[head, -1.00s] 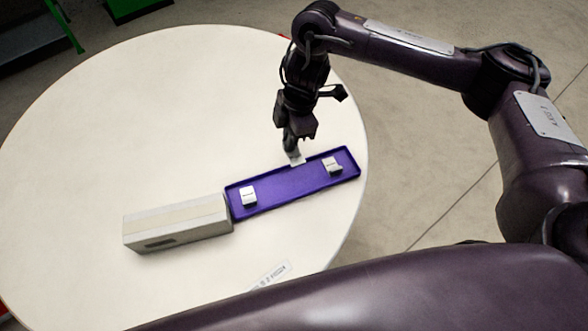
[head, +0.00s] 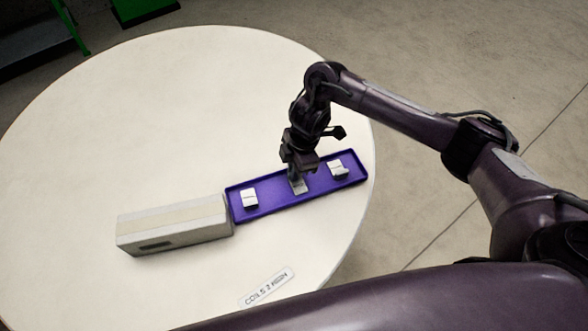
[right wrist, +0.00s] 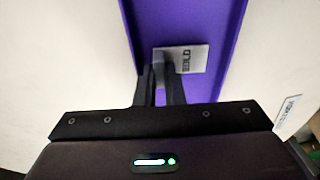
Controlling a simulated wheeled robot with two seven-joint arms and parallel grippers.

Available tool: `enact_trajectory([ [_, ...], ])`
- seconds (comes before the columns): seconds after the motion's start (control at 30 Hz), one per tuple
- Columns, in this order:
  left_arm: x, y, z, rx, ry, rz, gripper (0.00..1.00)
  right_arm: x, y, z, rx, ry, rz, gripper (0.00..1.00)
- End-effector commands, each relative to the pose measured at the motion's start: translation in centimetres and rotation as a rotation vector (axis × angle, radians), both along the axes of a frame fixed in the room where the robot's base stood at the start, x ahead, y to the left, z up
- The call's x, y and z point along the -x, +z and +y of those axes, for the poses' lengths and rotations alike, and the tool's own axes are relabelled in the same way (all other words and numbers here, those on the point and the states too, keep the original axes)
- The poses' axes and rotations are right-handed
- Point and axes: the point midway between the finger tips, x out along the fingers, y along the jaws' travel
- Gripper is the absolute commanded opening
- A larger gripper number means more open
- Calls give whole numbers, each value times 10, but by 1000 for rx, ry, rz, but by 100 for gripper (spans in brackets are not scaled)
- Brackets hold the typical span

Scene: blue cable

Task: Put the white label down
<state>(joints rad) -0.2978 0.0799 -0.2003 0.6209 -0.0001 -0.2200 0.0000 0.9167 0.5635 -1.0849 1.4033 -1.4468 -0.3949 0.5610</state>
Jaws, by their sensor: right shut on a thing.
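My right gripper (head: 294,176) is shut on a white label (head: 299,187) over the middle of the purple tray (head: 270,203). In the right wrist view the fingers (right wrist: 161,82) hold the near left part of the label (right wrist: 190,58), which has dark print on it. The purple tray (right wrist: 225,35) lies behind and around it; I cannot tell whether the label touches the tray floor. Two other white pieces sit in the tray, one toward the left end (head: 249,198) and one toward the right end (head: 336,168). My left gripper is not in view.
A long grey-beige box (head: 172,225) stands at the tray's left end. A white printed strip (head: 267,288) lies near the front of the round white table (head: 150,120). The table's left and back are clear.

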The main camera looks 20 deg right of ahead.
Motion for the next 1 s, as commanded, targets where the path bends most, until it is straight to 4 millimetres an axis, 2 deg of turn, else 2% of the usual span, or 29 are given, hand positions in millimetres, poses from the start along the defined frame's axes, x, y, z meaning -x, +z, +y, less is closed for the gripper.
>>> enact_trajectory([
  [0.17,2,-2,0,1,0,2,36,0,-4,0,0,0,1,0],
  [0.2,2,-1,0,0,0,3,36,0,-3,0,0,0,1,11],
  [0.27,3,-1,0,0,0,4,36,0,-3,0,0,0,1,18],
  [0.57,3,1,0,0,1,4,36,0,2,0,1,0,1,18],
  [0.67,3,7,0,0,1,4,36,-1,16,-3,2,-1,-3,18],
  [1.0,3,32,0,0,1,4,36,-3,88,-16,4,0,-4,18],
])
